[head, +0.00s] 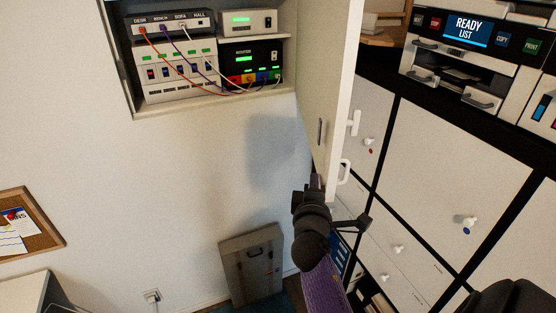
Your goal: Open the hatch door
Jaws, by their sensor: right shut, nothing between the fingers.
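A white door (335,90) stands swung open at the right side of the wall cabinet, seen nearly edge-on. My right gripper (317,184) is shut and empty at the door's lower end, left of the pull handle. I cannot tell whether it touches the door. A grey panel (250,252) with a small dark handle is low on the wall, closed or leaning; I cannot tell which. My left gripper is not in view.
The wall cabinet (220,113) holds lit devices with coloured cables. White cupboards (440,175) with knobs and a printer (465,38) reading READY LIST stand at right. A corkboard (45,218) hangs at left.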

